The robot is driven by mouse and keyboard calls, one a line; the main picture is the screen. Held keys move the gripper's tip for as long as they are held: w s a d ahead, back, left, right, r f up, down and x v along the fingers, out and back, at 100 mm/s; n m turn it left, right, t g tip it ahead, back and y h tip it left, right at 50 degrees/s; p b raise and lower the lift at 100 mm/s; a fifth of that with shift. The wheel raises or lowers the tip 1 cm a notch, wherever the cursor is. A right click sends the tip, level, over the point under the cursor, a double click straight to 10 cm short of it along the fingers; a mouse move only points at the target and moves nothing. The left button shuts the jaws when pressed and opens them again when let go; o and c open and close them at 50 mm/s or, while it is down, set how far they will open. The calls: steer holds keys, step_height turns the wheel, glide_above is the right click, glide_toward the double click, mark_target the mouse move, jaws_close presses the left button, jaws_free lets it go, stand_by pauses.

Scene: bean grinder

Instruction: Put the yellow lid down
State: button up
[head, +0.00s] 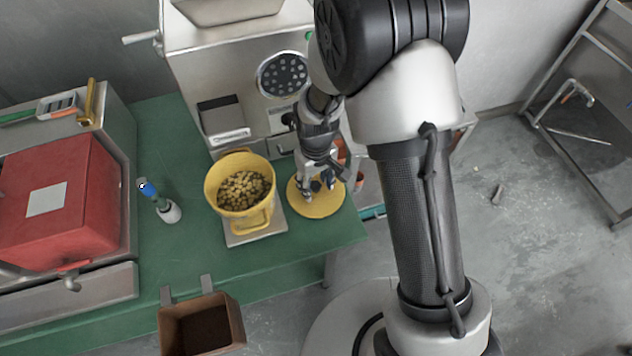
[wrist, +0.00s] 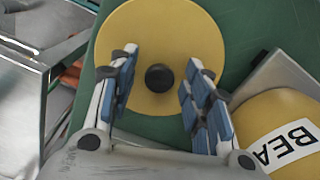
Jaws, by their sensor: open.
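The yellow lid (head: 331,205) is a round disc lying flat on the green table, to the right of the yellow bucket. In the wrist view the yellow lid (wrist: 185,45) shows its dark round knob (wrist: 159,78) near its middle. My gripper (head: 318,188) is right above the lid. In the wrist view my gripper (wrist: 158,75) is open, with its blue-padded fingers on either side of the knob and apart from it. The yellow bucket (head: 238,215) is uncovered and full of brown beans (head: 243,190).
The bucket stands on a metal scale (head: 256,238). The grinder (head: 230,75) stands behind. A blue-topped brush-like item (head: 160,203) is at left, near a red box (head: 60,200). A brown bin (head: 203,325) is at the front. The green table's right edge is close to the lid.

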steer(key=shift+r, duration=0.15)
step_height(320, 180, up, 12)
steer(key=p, duration=0.5)
step_height(320, 180, up, 10)
steer(key=m+t, duration=0.1)
steer(key=m, duration=0.1)
glide_above(316, 185)
steer(key=s+d, duration=0.2)
steer(key=d, duration=0.2)
steer(key=s+d+r+m+t, duration=0.1)
steer(key=s+d+r+m, duration=0.1)
steer(key=s+d+r, duration=0.2)
steer(key=s+d+r+m+t, duration=0.2)
steer(key=s+d+r, duration=0.2)
steer(key=s+r, duration=0.4)
steer(key=shift+s+d+t, duration=0.25)
steer(key=shift+s+t, duration=0.05)
steer(key=shift+s, duration=2.5)
